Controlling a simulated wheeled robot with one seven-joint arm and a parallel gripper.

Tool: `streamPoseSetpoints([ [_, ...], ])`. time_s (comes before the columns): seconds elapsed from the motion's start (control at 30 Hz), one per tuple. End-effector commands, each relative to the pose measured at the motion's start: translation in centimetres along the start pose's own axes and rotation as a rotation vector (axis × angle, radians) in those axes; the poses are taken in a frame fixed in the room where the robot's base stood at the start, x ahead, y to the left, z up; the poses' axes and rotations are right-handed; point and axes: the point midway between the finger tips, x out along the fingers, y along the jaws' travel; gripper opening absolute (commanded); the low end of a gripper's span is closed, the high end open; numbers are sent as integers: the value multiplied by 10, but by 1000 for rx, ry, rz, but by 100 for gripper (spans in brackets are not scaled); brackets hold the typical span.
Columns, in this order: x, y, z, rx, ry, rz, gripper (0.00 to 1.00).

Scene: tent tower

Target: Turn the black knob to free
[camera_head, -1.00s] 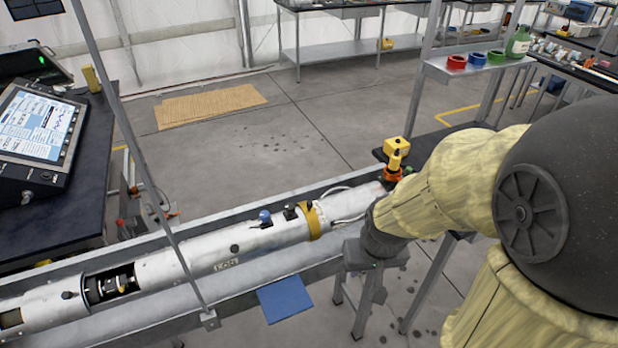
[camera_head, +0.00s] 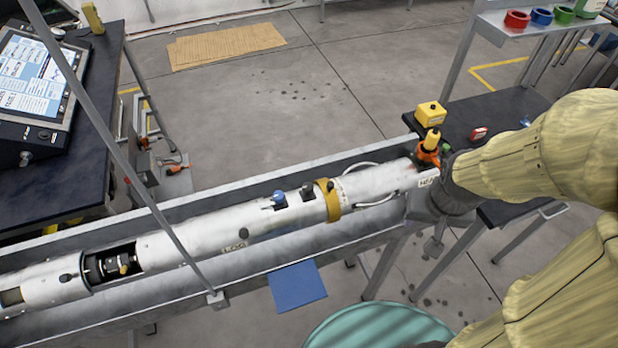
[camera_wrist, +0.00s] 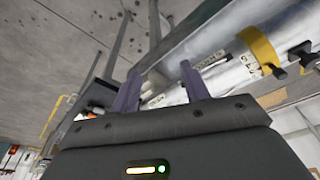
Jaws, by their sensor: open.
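A long silver tube (camera_head: 190,240) lies in a grey trough and carries several dark knobs. A black knob (camera_head: 307,192) stands on it between a blue knob (camera_head: 279,199) and a yellow band (camera_head: 333,200). Smaller dark knobs sit on the tube's side, one of them near the lettering (camera_head: 243,234); I cannot tell which one the task means. In the wrist view, a black knob (camera_wrist: 301,50) shows at the right, beyond the yellow band (camera_wrist: 260,52). My gripper (camera_wrist: 160,85) is open and empty, near the tube's right end and apart from these knobs.
A blue flap (camera_head: 297,287) hangs at the trough's front. A yellow box (camera_head: 431,114) and an orange-and-yellow fitting (camera_head: 430,147) stand by the tube's right end. A thin grey post (camera_head: 120,165) crosses the left side. A teal round top (camera_head: 380,326) is at the bottom.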

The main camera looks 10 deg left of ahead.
Motion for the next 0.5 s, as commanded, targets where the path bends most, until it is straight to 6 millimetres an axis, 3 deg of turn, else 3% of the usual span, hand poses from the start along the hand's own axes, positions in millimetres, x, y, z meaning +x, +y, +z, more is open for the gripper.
streamPoseSetpoints([
  [0.17,-13,-15,-19,31,-17,-12,46],
  [0.27,-29,-40,-41,80,-46,-23,46],
  [0.37,-50,-79,-67,149,-87,-30,46],
  [0.5,-82,-146,-93,252,-151,-18,46],
])
